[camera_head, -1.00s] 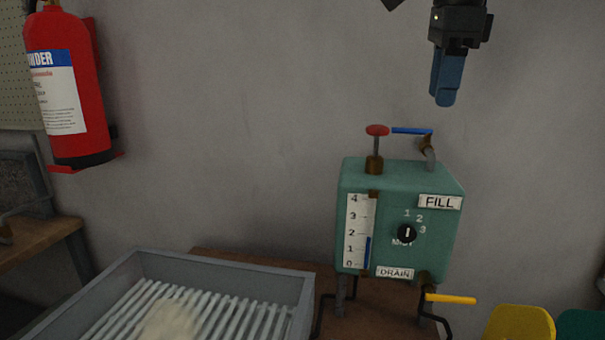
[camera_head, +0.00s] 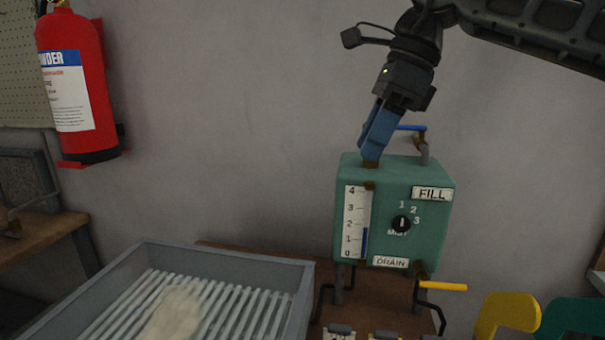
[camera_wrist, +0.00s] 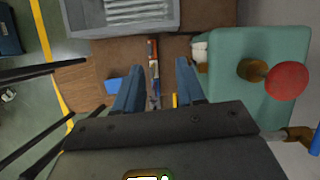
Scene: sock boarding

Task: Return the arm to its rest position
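My arm reaches in from the upper right of the head view. My gripper (camera_head: 368,152) points down, its blue fingers in front of the top of the green tank (camera_head: 395,215), hiding the red knob there. In the wrist view my gripper (camera_wrist: 158,85) has its two blue fingers apart with nothing held. The red knob (camera_wrist: 285,80) stands to their right in that view, on the green tank (camera_wrist: 255,60), apart from the fingers. I cannot tell the exact gap between gripper and tank.
A grey slatted tray (camera_head: 180,252) with a pale cloth-like item (camera_head: 172,312) stands left of the tank. The tank carries a blue lever (camera_head: 412,127) and a yellow lever (camera_head: 443,286). A red extinguisher (camera_head: 75,85) hangs at left. Wall space between is clear.

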